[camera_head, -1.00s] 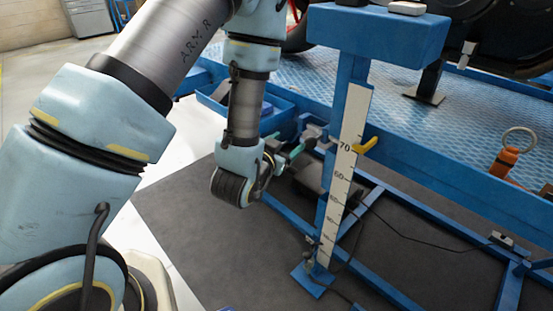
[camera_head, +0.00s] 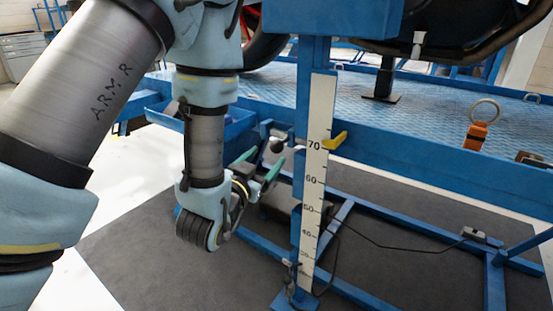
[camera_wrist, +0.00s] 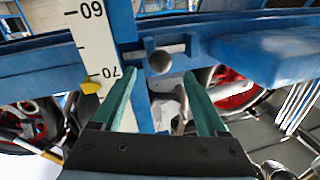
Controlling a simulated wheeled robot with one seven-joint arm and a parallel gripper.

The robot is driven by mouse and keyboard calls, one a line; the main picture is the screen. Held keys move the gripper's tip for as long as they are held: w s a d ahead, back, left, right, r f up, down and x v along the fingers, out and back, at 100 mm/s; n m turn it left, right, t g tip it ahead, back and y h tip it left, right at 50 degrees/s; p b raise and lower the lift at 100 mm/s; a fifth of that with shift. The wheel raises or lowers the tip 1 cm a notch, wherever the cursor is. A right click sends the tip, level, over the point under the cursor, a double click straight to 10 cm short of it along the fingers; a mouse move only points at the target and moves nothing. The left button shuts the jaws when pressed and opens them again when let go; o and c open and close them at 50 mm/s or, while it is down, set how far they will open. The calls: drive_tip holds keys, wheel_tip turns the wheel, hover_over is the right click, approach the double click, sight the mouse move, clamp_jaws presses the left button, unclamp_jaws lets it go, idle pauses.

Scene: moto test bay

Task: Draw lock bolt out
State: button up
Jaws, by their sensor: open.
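In the head view a dark round knob (camera_head: 277,146) shows at the same place, just left of the blue post. My gripper (camera_head: 262,164) is open, with green fingers pointing at the bolt. In the wrist view the open fingers (camera_wrist: 160,76) stand left and right of the bolt end, with a gap on each side. Nothing is held.
The blue post carries a white scale (camera_head: 316,150) and a yellow pointer (camera_head: 335,141), close to the fingers. A blue lift platform (camera_head: 440,115) lies behind. An orange ringed tool (camera_head: 478,134) stands at right. A black cable crosses the dark floor mat (camera_head: 400,215).

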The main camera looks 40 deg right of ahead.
sight(274, 149)
drive_tip(key=b+x, duration=0.2)
drive_tip(key=b, duration=0.1)
drive_tip(key=shift+f, duration=0.1)
drive_tip(key=shift+p+x, duration=0.5)
drive_tip(key=shift+x, duration=2.1)
drive_tip(key=shift+c, duration=0.4)
clamp_jaws()
